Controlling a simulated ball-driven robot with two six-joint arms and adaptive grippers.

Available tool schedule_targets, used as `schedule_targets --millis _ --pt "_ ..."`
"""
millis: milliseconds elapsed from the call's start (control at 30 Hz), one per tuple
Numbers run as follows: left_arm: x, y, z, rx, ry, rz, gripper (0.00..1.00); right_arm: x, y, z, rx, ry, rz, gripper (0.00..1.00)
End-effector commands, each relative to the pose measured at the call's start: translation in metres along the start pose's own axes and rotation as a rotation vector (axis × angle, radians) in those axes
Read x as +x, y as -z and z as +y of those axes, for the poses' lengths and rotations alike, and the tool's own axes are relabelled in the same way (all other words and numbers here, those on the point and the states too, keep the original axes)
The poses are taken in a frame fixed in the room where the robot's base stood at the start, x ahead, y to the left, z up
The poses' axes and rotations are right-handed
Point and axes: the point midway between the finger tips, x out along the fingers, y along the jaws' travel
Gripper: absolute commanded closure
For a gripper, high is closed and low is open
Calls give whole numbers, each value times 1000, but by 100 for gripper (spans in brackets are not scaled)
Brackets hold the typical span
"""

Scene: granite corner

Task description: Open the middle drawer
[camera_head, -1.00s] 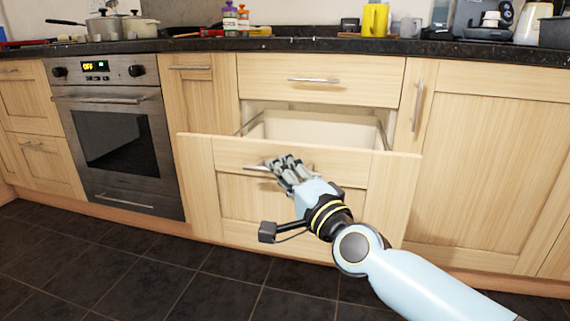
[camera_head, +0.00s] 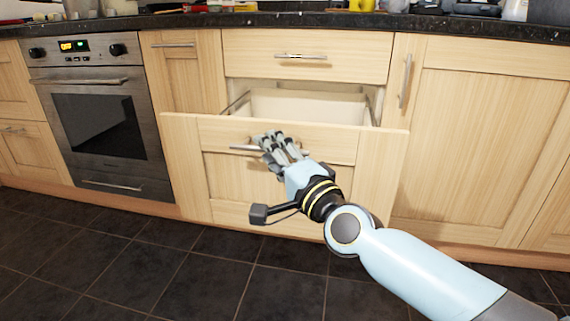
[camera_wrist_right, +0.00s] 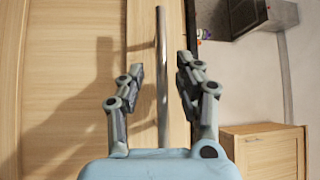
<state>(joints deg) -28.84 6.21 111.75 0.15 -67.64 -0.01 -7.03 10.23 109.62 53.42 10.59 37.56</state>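The middle drawer (camera_head: 335,143) has a wooden front and stands pulled out below the shut top drawer (camera_head: 310,62). Its pale inside (camera_head: 305,106) shows behind the front. My right gripper (camera_head: 268,142) is at the drawer's bar handle (camera_head: 240,148), partly covering it. In the right wrist view the metal handle (camera_wrist_right: 162,70) runs between the two fingers of the gripper (camera_wrist_right: 162,82), with a gap on each side, so the gripper is open around it. My left gripper is not in view.
An oven (camera_head: 100,122) stands to the left and a tall cupboard door (camera_head: 490,140) to the right. A dark granite worktop (camera_head: 300,20) with several items runs above. The dark tiled floor (camera_head: 200,275) in front is clear.

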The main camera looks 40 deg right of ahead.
Motion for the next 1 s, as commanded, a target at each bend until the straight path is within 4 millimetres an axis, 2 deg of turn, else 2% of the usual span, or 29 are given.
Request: schedule_targets --millis 300,500,700,1000 --pt "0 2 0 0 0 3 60 -68 0 2 0 -6 -1 66" --pt "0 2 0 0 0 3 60 -102 0 2 1 -5 0 66" --pt "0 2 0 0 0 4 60 -114 0 1 1 -3 0 66" --pt "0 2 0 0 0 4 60 -114 0 1 1 -3 0 66"
